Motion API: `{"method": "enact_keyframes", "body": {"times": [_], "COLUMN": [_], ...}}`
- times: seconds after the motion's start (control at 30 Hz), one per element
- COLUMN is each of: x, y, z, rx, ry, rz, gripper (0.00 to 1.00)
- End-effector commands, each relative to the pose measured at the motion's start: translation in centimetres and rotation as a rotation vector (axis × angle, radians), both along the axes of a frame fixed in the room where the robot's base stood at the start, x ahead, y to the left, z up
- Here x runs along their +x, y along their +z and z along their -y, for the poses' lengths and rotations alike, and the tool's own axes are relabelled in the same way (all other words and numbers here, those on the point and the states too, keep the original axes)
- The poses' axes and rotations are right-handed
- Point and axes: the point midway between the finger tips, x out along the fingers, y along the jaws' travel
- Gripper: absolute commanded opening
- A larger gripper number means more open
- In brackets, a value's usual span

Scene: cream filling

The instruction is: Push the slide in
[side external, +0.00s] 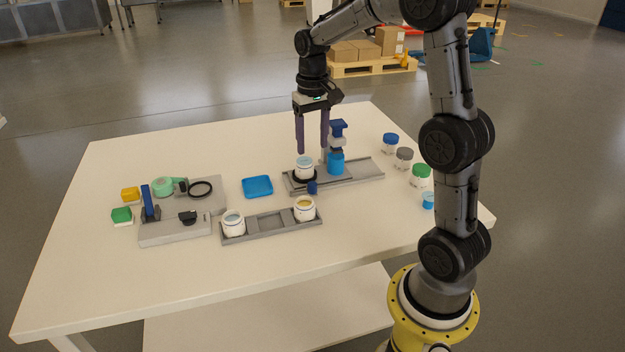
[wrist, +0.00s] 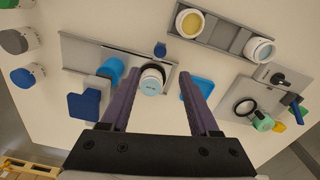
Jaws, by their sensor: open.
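A grey filling station base (side external: 365,177) stands on the white table, and its end also shows in the wrist view (wrist: 80,50). A dark slide holder (side external: 296,178) on its left part carries a white jar (side external: 304,170), seen from above in the wrist view (wrist: 152,80). A small blue knob (side external: 312,187) sticks out at the front; it also shows in the wrist view (wrist: 160,49). The blue dispenser (side external: 335,162) stands right of the jar, apart from it. My gripper (side external: 313,151) is open and empty, fingers pointing down, above the jar.
A grey tray (side external: 270,232) with two open jars lies in front. A blue dish (side external: 257,186) lies left of the station. A grey fixture with tape and blocks (side external: 175,232) is further left. Several lidded jars (side external: 421,175) stand right. Bare table lies behind.

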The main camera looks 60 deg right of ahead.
Motion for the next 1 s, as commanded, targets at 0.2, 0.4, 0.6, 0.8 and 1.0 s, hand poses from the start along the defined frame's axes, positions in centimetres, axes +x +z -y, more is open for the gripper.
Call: {"method": "enact_keyframes", "body": {"times": [0.2,0.4,0.6,0.8,1.0], "x": [-0.1,-0.1,0.0,0.0,0.0], "y": [-4.4,-8.1,-10.6,-11.5,-11.5], "z": [-0.1,-0.1,-0.1,-0.1,-0.1], "rx": [0.003,0.002,0.001,0.000,0.000], "ry": [0.001,0.001,0.001,0.001,0.001], "rz": [-0.006,-0.005,-0.001,0.000,0.000], "gripper": [0.62,0.62,0.62,0.62,0.62]}}
